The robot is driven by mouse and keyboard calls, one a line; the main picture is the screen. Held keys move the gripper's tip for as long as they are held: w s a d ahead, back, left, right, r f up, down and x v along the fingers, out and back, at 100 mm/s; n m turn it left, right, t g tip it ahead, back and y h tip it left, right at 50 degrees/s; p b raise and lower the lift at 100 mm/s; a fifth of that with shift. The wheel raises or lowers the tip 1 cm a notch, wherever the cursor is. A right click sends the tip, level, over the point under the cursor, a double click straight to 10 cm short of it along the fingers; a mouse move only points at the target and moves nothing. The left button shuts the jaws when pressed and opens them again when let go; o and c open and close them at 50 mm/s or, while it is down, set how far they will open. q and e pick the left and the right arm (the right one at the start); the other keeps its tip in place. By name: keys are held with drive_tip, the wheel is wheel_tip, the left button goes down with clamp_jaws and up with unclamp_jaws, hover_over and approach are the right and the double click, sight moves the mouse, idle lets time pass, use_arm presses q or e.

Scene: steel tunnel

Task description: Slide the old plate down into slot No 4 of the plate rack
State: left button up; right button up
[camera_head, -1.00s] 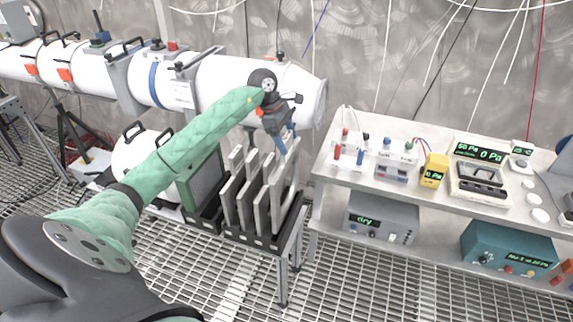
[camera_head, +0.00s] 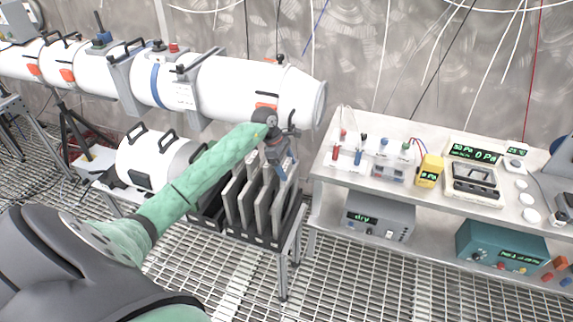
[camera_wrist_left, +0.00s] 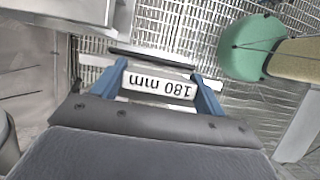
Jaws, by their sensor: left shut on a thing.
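My left gripper (camera_head: 281,168) is at the right end of the plate rack (camera_head: 262,241), above its rightmost plate position. It is shut on a grey plate (camera_head: 285,196), whose body stands roughly upright among the rack's plates. In the left wrist view, the blue fingers (camera_wrist_left: 160,78) stand either side of a white label reading "180 mm" (camera_wrist_left: 158,84), upside down. Several other grey plates (camera_head: 247,208) stand in the dark rack to the left. Slot numbers cannot be read, and the held plate's lower edge is hidden. My right gripper is out of view.
A white tube (camera_head: 225,85) with handles and clamps runs close behind the gripper. A white bench (camera_head: 418,185) with meters and small instruments stands to the right of the rack. The grating floor (camera_head: 370,285) in front is clear.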

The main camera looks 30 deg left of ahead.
use_arm(q)
drive_tip(key=shift+f, duration=0.15)
drive_tip(key=shift+f, duration=0.1)
drive_tip(key=o, duration=1.1)
drive_tip(key=shift+c, duration=0.2)
